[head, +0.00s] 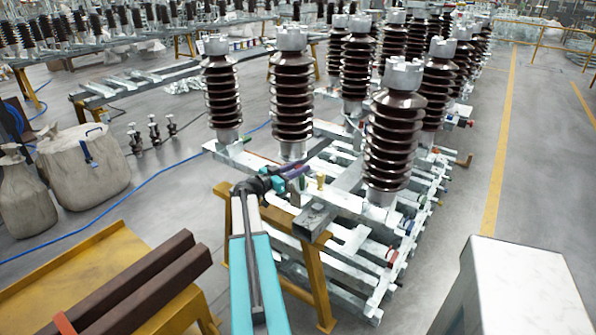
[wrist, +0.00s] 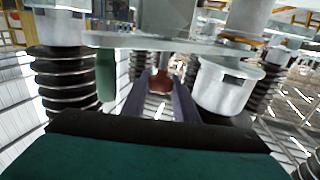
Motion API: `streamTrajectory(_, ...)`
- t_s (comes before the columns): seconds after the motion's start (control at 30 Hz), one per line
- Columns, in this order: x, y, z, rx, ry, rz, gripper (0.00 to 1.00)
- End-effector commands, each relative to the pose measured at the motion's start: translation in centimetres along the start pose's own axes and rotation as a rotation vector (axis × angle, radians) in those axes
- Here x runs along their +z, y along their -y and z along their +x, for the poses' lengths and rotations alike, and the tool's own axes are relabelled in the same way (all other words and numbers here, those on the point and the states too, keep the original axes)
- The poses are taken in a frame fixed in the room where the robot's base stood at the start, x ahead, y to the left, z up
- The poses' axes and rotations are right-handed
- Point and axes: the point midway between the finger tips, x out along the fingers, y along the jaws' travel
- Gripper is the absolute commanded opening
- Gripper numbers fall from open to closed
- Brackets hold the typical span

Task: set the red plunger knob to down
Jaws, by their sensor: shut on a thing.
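The red plunger knob (wrist: 160,83) shows in the wrist view as a small dark red piece between the tips of my two purple fingers. My gripper (wrist: 161,88) is shut on it, with one finger at each side. In the head view my gripper (head: 297,171) is at the near end of the grey steel frame, beside the base of a brown insulator. The knob is hidden there by the fingers and frame parts. I cannot tell from these frames how high the knob stands.
Tall brown ribbed insulators (head: 291,95) stand close behind my gripper. A pale metal cylinder (wrist: 225,87) is just right of the fingers in the wrist view. A yellow trestle (head: 317,270) carries the frame's near end.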

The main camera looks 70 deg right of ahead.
Motion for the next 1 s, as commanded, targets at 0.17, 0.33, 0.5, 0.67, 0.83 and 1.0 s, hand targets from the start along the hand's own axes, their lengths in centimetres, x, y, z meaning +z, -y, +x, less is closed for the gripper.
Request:
streamTrajectory(0.17, 1.1, 0.2, -0.1, -0.006, 0.001, 0.0, 0.0)
streamTrajectory(0.33, 1.7, 0.2, -0.1, -0.006, 0.002, 0.0, 0.0)
streamTrajectory(0.5, 1.9, 0.2, -0.1, -0.007, 0.003, 0.0, 0.0)
streamTrajectory(0.67, 1.9, 0.2, -0.1, -0.007, 0.005, 0.0, 0.0)
streamTrajectory(0.83, 2.0, 0.2, -0.2, -0.006, 0.007, -0.001, 0.0)
streamTrajectory(1.0, 2.0, 0.2, -0.2, -0.005, 0.007, -0.001, 0.45)
